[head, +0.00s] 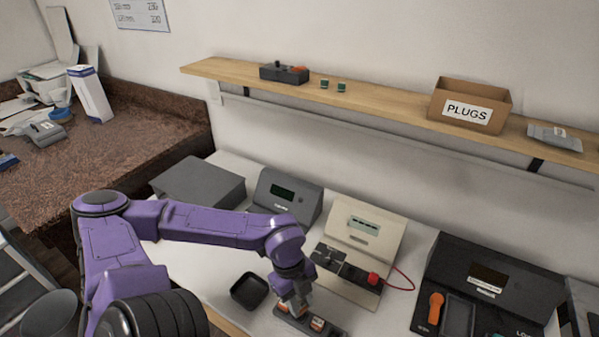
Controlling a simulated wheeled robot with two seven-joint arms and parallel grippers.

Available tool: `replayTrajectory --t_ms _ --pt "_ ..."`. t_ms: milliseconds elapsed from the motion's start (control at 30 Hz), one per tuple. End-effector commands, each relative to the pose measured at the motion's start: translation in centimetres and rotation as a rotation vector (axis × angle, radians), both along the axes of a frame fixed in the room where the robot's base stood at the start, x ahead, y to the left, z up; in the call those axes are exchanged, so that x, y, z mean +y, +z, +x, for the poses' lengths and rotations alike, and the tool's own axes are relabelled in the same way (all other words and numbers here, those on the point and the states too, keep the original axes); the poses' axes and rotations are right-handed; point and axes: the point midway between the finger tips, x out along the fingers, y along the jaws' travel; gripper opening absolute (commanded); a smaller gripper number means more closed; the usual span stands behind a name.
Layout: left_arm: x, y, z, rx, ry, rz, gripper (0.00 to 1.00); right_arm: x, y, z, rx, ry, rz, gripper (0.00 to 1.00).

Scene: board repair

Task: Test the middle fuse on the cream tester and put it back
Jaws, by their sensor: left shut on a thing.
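The cream tester (385,240) stands at the back of the white bench, with a small display, a dark front panel (347,272) and a red knob (374,279). A dark grey fuse block (334,334) lies at the bottom edge of the head view, partly cut off and partly behind my gripper. An orange and white fuse (317,323) sits in it. My left gripper (296,306) points down over the block, just left of that fuse. It is shut on a fuse that the fingers mostly hide; I cannot tell whether that fuse is seated or lifted. My right gripper is out of view.
A small black tray (249,291) lies left of the block. A grey device with a dark display (287,199) stands left of the tester. A black unit with an orange handle (436,308) stands to the right. A red lead (405,280) curves beside the tester. A shelf (380,107) runs above.

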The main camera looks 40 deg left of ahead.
Motion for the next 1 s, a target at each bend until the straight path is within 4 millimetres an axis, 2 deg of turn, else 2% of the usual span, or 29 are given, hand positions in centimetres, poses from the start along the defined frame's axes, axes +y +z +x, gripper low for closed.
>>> replayTrajectory --t_ms 600,1000 --pt "0.0 -1.4 0.0 0.001 0.000 0.000 0.00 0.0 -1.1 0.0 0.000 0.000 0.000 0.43" --pt "0.0 -1.4 0.0 0.000 0.000 0.000 0.00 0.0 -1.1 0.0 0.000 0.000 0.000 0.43"
